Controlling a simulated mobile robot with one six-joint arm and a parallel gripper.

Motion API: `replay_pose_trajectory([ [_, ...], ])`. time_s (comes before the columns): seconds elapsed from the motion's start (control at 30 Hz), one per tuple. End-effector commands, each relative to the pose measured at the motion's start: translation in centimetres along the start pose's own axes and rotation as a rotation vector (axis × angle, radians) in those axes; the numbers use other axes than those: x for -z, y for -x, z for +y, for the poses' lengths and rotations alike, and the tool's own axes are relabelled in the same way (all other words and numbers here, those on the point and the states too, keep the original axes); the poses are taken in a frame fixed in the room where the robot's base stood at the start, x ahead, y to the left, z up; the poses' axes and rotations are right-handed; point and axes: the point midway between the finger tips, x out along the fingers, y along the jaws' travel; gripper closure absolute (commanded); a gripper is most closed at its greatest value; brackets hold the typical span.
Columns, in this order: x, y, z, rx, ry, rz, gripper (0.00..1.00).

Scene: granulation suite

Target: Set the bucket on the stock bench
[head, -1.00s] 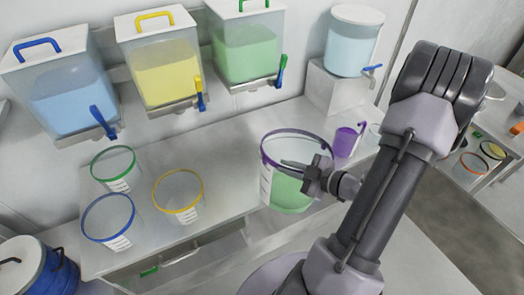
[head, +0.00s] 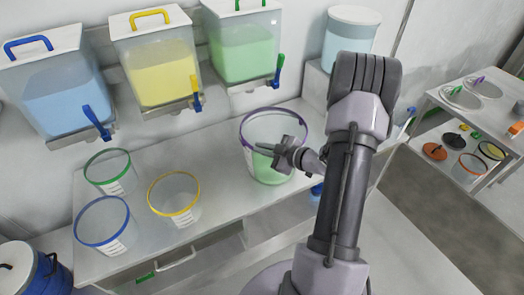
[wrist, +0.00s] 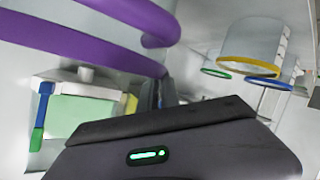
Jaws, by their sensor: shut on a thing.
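The bucket (head: 268,173) is clear with a purple rim, a white label and green contents. It is upright at the right part of the long grey bench (head: 225,205) below the dispensers; I cannot tell whether its base touches the top. My gripper (head: 277,151) is shut on the near side of its rim. In the wrist view the purple rim (wrist: 60,42) crosses the upper left, and the gripper body (wrist: 170,150) fills the bottom. Which bench is the stock bench is not marked. The fingertips are partly hidden.
Green-rimmed (head: 108,170), blue-rimmed (head: 102,222) and yellow-rimmed (head: 174,197) buckets stand on the bench's left part. Blue (head: 60,90), yellow (head: 155,68) and green (head: 243,45) dispensers hang above. A second bench (head: 445,98) with lids and a lower shelf stands at right, across open floor.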

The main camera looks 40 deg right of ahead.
Motion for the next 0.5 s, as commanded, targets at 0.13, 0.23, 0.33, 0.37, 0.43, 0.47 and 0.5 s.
replay_pose_trajectory([
  [0.13,-0.22,-0.07,-0.08,-0.001,0.001,0.000,1.00],
  [0.23,-0.29,-0.06,-0.18,0.000,-0.003,-0.002,0.82],
  [0.33,-0.27,-0.06,-0.16,0.000,-0.002,-0.002,0.70],
  [0.37,-0.26,-0.05,-0.15,0.000,-0.002,-0.001,0.70],
  [0.43,-0.24,-0.05,-0.13,0.000,-0.001,-0.001,0.70],
  [0.47,-0.24,-0.05,-0.13,0.000,-0.001,-0.001,0.70],
  [0.5,-0.23,-0.05,-0.12,0.000,-0.001,-0.001,0.70],
])
